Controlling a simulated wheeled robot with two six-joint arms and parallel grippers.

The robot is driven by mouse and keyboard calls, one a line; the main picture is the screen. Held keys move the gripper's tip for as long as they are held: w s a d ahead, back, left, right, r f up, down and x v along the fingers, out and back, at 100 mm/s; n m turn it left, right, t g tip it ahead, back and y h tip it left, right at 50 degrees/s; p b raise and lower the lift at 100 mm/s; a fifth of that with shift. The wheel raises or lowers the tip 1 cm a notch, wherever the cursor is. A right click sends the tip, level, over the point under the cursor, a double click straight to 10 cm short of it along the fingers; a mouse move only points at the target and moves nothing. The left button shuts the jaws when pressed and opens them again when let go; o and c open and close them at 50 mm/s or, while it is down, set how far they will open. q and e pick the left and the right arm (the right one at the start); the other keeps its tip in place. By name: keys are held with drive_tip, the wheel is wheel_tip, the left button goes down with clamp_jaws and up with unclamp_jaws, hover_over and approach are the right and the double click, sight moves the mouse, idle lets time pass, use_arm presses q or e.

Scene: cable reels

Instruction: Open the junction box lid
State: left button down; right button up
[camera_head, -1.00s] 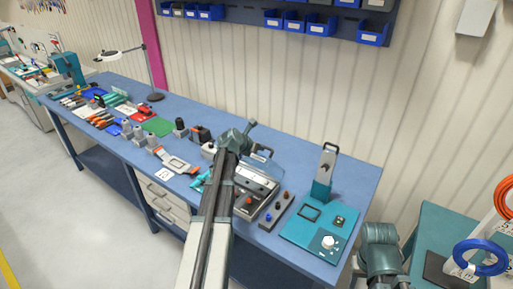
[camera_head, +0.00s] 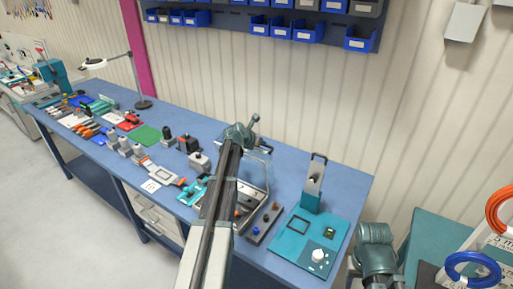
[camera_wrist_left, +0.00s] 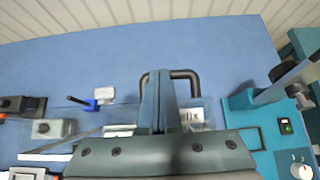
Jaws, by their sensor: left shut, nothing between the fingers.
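The junction box (camera_head: 246,215) sits on the blue bench, largely hidden behind my left arm in the head view. Its clear lid (camera_head: 266,172) appears raised at a tilt; the exact angle is hard to tell. The lid's dark bar handle (camera_wrist_left: 185,75) shows in the wrist view, with a clear panel below it. My left gripper (camera_wrist_left: 158,75) is shut and empty, its fingertips overlapping the handle in the picture; I cannot tell if they touch. In the head view its tips are hidden behind the wrist.
A teal fixture (camera_head: 290,240) with an upright clamp (camera_head: 313,185) stands right of the box, and a small button panel (camera_head: 263,223) lies between them. Several grey devices and a green mat (camera_head: 147,135) lie left. The bench behind the box is clear.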

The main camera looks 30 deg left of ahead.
use_arm(q)
drive_tip(key=w+f+b, duration=0.2)
drive_tip(key=w+f, duration=0.1)
drive_tip(key=w, duration=0.6)
drive_tip(key=shift+w+d+b, duration=0.3)
drive_tip(key=shift+d+b, duration=0.1)
drive_tip(key=shift+r, duration=0.1)
